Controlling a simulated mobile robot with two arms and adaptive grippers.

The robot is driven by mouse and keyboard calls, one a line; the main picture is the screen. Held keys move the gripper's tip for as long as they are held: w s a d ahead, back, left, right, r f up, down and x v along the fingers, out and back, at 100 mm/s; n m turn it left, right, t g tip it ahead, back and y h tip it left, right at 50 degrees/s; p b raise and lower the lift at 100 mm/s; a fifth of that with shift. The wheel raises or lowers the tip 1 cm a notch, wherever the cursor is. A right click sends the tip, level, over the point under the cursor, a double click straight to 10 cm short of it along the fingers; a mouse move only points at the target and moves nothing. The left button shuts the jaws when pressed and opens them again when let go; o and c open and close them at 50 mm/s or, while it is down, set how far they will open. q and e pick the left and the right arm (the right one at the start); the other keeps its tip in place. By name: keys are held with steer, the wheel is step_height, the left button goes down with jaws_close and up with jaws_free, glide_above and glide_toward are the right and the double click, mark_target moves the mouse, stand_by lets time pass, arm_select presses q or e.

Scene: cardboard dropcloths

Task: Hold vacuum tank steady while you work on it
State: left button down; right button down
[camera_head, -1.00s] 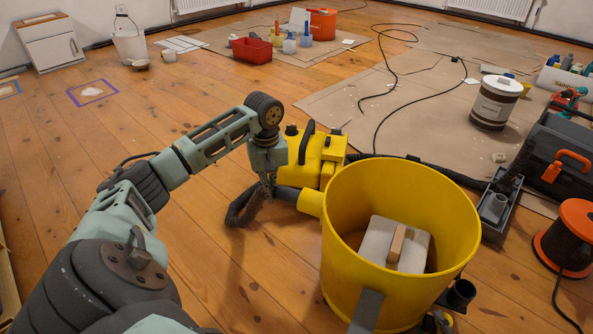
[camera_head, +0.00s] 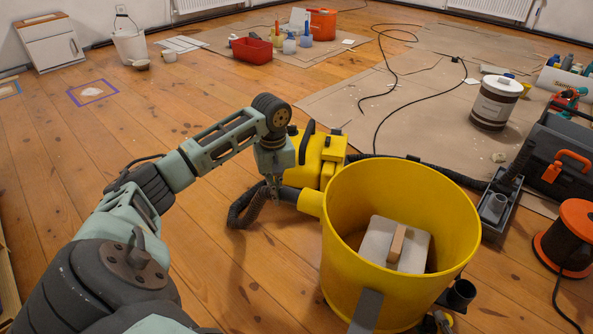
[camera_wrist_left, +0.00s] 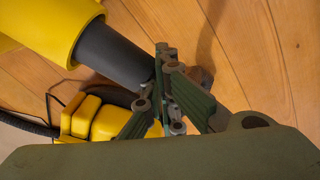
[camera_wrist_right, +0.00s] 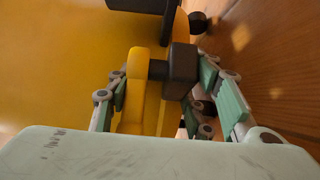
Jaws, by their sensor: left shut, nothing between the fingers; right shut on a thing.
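The yellow vacuum tank (camera_head: 345,245) stands upright and open on the floor; a grey block with a wooden handle (camera_head: 397,243) is inside. A dark hose end sits in its side port (camera_head: 311,203). My left gripper (camera_head: 272,186) is shut and empty beside this hose; in the left wrist view its fingers (camera_wrist_left: 168,70) are close to the dark tube (camera_wrist_left: 112,52), contact unclear. In the right wrist view my right gripper (camera_wrist_right: 165,90) is shut on a yellow and black latch (camera_wrist_right: 140,85) at the tank's side (camera_wrist_right: 60,70). The tank mostly hides this gripper in the head view.
A yellow vacuum head (camera_head: 326,150) lies behind the tank. A black hose and grey accessory tray (camera_head: 494,207) are to its right, with a toolbox (camera_head: 560,160) and an orange cable reel (camera_head: 572,235). The wooden floor at left is mostly clear.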

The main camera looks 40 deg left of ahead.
arm_select(q)
steer(key=shift+w+d, duration=0.2)
steer(key=shift+d, duration=0.4)
arm_select(e)
steer(key=shift+a, duration=0.15)
arm_select(q)
steer(key=shift+d, duration=0.35)
arm_select(e)
steer(key=shift+s+a+r, duration=0.1)
arm_select(q)
steer(key=shift+w+d+f, duration=0.1)
steer(key=shift+w+d, duration=0.15)
steer(key=shift+d, duration=0.35)
arm_select(e)
steer(key=shift+a, duration=0.1)
arm_select(q)
steer(key=shift+a, duration=1.65)
arm_select(e)
steer(key=shift+d, duration=0.35)
arm_select(q)
step_height(320, 180, up, 8)
glide_above(286, 190)
steer(key=s+a, duration=0.1)
steer(key=a, duration=0.3)
steer(key=shift+d, duration=0.25)
arm_select(e)
steer(key=c, duration=0.8)
jaws_free()
